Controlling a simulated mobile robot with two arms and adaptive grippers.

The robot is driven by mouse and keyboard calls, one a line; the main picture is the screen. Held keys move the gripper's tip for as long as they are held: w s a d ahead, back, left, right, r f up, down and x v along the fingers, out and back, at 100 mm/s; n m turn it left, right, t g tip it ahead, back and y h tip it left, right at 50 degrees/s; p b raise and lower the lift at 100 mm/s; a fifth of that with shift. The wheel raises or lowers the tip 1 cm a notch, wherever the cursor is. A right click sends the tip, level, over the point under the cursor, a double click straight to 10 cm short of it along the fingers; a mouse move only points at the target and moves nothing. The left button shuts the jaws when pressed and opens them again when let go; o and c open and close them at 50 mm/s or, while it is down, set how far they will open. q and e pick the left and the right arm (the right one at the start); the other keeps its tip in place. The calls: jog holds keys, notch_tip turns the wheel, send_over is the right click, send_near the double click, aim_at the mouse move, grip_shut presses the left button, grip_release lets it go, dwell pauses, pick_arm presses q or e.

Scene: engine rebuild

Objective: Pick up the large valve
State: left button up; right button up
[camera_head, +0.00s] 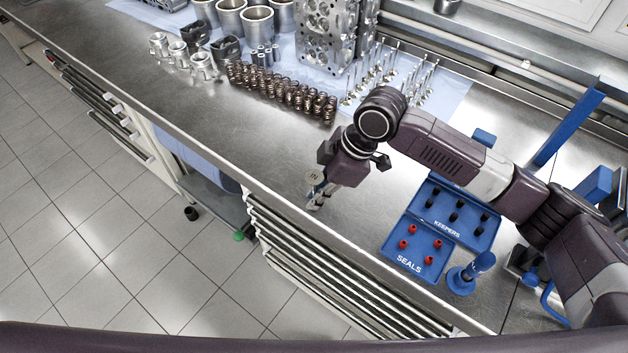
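A round grey disc marked "IN" (314,177), which looks like the head of the large valve, shows near the front edge of the steel bench. My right gripper (317,198) points down right beside it, with its fingers just below the disc. The disc and the gripper overlap in the picture, and the valve's stem is hidden. A small blue patch shows between the fingers and the disc. I cannot tell whether the fingers are closed on the valve. My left gripper is not in view.
Several upright valves (387,72) stand on a blue mat at the back, near a cylinder head (328,35) and a row of springs (280,91). Blue trays marked KEEPERS (445,229) and SEALS (409,263), and a blue-handled tool (461,281), stand right of my gripper.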

grip_shut()
jog(key=shift+r, duration=0.1)
jog(key=shift+r, duration=0.55)
notch_tip(320, 180, up, 19)
jog(key=b, duration=0.3)
jog(key=s+d+f+m+t+h, duration=0.1)
jog(key=d+f+m, duration=0.3)
jog(key=d+m, duration=0.5)
jog(key=s+d+f+m+t+h, duration=0.1)
jog(key=d+f+m+t+h, duration=0.2)
jog(key=d+m, duration=0.6)
jog(key=shift+s+d+f+t, duration=0.15)
jog(key=shift+d+f+t, duration=0.25)
jog(key=shift+f, duration=0.45)
